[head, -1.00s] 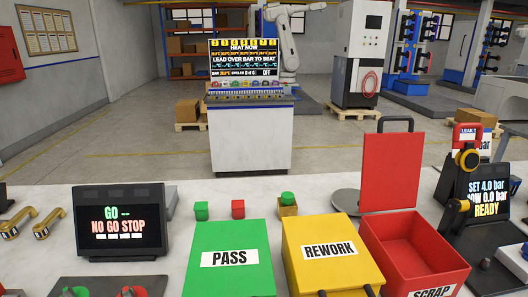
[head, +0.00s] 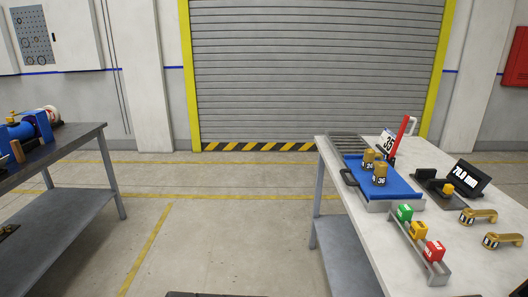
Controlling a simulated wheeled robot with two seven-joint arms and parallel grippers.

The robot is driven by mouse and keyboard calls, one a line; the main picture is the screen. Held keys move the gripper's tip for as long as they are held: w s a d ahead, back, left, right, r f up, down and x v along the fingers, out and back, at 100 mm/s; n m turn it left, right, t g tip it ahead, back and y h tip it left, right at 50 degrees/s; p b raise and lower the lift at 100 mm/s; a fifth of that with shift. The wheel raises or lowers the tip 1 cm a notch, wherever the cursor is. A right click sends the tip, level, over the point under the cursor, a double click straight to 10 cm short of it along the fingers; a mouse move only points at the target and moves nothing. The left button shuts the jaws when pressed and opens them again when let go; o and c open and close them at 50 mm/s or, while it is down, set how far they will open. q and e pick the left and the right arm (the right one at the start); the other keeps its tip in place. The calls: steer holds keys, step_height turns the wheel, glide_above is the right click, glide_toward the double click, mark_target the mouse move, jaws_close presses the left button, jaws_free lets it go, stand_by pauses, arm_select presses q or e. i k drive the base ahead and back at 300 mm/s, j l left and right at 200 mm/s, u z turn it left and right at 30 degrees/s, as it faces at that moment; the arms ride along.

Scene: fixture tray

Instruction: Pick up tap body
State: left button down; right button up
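Two short brass pieces with dark number labels stand upright on a blue tray (head: 407,187) on the white table at right. One brass piece (head: 368,159) is behind the other brass piece (head: 380,174). Two longer brass pieces with a raised end lie on the table farther right, a rear one (head: 480,215) and a front one (head: 503,240). I cannot tell for sure which of these is the tap body. Neither of my grippers is in view.
A rack with green (head: 404,213), yellow and red blocks stands at the white table's (head: 371,237) front edge. A dark display (head: 472,178) and a red upright plate (head: 403,134) stand behind. A dark workbench (head: 60,150) is at left. The floor between is clear.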

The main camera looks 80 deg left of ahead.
mark_target(370, 155)
steer(key=u, duration=1.75)
steer(key=i+j, duration=1)
